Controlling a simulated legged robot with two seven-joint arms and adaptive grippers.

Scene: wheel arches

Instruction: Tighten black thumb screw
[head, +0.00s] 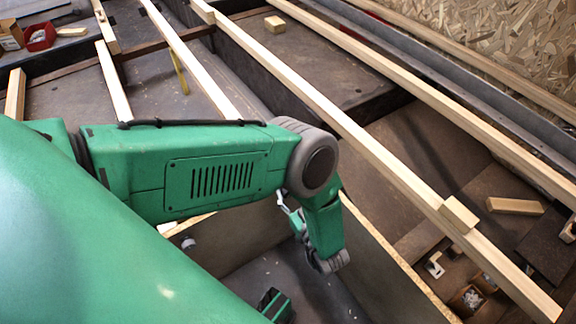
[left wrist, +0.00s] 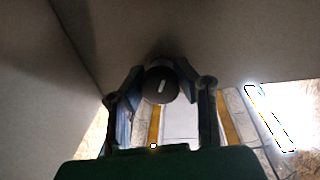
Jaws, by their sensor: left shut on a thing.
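The black thumb screw (left wrist: 161,88) is a dark round knob with a pale mark on its face, in the middle of the left wrist view, just below a grey panel. My left gripper (left wrist: 162,79) is shut on it, one finger on each side of the knob. In the head view my green left arm crosses from the left and bends down at the grey elbow. The gripper is mostly hidden behind the arm there; only a small pale blue part shows. The screw is not visible in the head view.
A grey panel (left wrist: 240,45) lies close above the fingers, with another panel to the left. In the head view, long wooden beams (head: 350,130) cross the scene. A wood block (head: 515,206), a red bin (head: 40,37) and a small box of parts (head: 467,300) lie around.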

